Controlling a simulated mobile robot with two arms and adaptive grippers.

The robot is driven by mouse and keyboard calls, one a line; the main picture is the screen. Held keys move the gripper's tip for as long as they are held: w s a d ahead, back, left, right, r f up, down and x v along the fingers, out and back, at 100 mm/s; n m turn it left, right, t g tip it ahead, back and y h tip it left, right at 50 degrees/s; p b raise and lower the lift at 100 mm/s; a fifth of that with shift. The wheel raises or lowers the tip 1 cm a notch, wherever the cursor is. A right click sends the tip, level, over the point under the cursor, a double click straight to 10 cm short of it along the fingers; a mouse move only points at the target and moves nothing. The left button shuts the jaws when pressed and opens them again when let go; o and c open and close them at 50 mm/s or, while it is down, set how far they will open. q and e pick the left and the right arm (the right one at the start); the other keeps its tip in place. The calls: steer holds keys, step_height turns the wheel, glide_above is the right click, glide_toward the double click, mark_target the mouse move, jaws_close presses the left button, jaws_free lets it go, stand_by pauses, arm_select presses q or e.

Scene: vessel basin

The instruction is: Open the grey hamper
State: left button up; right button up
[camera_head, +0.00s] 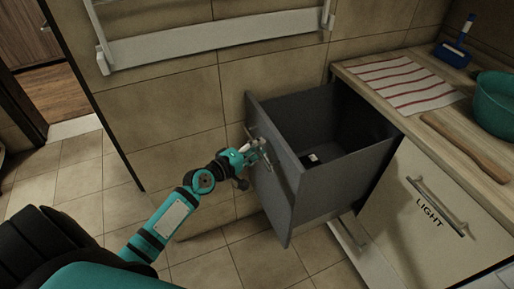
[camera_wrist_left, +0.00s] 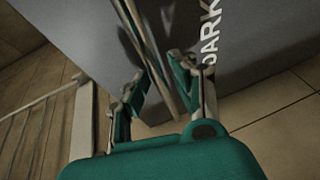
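My left gripper (camera_head: 258,153) is at the handle on the front. In the wrist view the fingers of my left gripper (camera_wrist_left: 158,82) are apart, with the handle bar between them and a gap on the left side. My right gripper is not in view.
A white LIGHT hamper front (camera_head: 410,205) with a handle is shut at the right. The counter (camera_head: 445,135) holds a striped cloth (camera_head: 405,83), a wooden rolling pin (camera_head: 465,145), a green bowl (camera_head: 497,103) and a blue brush (camera_head: 455,48). A tiled wall stands behind; floor is free at left.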

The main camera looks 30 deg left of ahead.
arm_select(q)
steer(key=shift+o, duration=0.3)
steer(key=v, duration=1.2)
steer(key=s+a+f+m+g+y, duration=0.15)
steer(key=s+f, duration=0.25)
steer(key=f, duration=0.6)
steer(key=s+f+m+g+y, duration=0.1)
steer(key=s+f+m+g, duration=0.15)
steer(key=f, duration=0.85)
steer(key=s+a+f+m+g+y, duration=0.1)
steer(key=s+f+m+g, duration=0.3)
steer(key=f, duration=0.6)
steer(key=s+d+f+m+g, duration=0.2)
steer(key=s+f, duration=0.4)
steer(key=s, duration=0.3)
steer(key=s+d+f+m+g+p, duration=0.1)
steer(key=s+d+f+m+g, duration=0.1)
steer(key=s+d+f, duration=0.3)
steer(key=s+d+f+m+g, duration=0.2)
steer(key=s+f, duration=0.5)
steer(key=s, duration=0.5)
steer(key=d+m, duration=0.1)
steer(key=m, duration=0.1)
steer(key=shift+s+d+m+y, duration=0.3)
steer(key=shift+s+d+y, duration=0.05)
steer(key=shift+s+d, duration=0.05)
